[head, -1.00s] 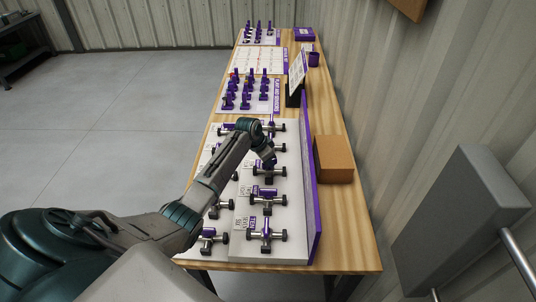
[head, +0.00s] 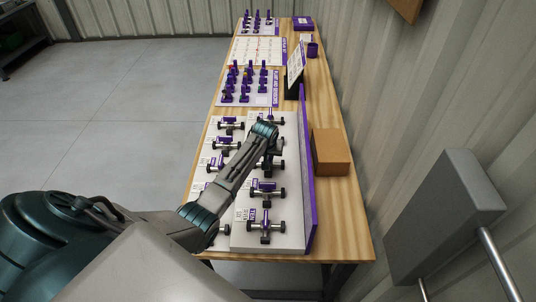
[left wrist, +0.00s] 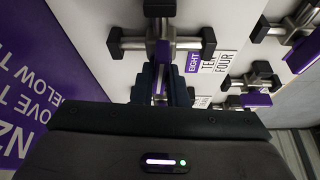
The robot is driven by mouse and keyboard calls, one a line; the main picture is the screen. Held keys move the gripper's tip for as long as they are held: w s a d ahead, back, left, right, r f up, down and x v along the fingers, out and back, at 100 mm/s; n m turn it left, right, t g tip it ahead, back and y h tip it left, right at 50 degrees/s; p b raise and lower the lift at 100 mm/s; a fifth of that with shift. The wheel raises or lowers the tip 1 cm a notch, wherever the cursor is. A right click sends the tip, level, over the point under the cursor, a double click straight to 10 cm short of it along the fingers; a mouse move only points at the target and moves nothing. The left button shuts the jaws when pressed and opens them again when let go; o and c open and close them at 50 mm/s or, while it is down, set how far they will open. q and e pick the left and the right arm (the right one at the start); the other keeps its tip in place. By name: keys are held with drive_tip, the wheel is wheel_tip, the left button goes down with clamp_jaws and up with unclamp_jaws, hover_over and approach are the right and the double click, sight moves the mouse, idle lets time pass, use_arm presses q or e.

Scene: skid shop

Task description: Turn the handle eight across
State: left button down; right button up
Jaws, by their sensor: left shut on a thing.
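The valve by the purple EIGHT label (left wrist: 193,62) shows in the left wrist view as a grey pipe (left wrist: 185,43) with black ends. Its purple handle (left wrist: 162,52) stands across the pipe, toward my gripper. My left gripper (left wrist: 160,86) is shut on the handle's end, and its dark fingers hide part of it. In the head view my left gripper (head: 271,157) is over the right column of valves on the white board (head: 240,237), and my arm hides much of this valve. My right gripper is not in view.
Several similar valves, such as the near one (head: 265,228), stand close around my left gripper. A purple upright panel (head: 308,180) edges the board on the right, with a brown box (head: 331,152) beyond it. More purple-handled parts (head: 240,82) stand farther along the wooden table (head: 346,225).

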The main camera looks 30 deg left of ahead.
use_arm(q)
drive_tip(key=shift+n, duration=0.6)
drive_tip(key=shift+y, duration=0.3)
drive_tip(key=c, duration=1.4)
unclamp_jaws()
drive_tip(key=shift+c, duration=0.2)
drive_tip(key=shift+r, duration=0.1)
drive_tip(key=shift+s+d+r, duration=0.15)
drive_tip(key=shift+r, duration=0.3)
drive_tip(key=b+v, duration=0.3)
drive_tip(key=v, duration=0.6)
drive_tip(key=shift+r, duration=0.4)
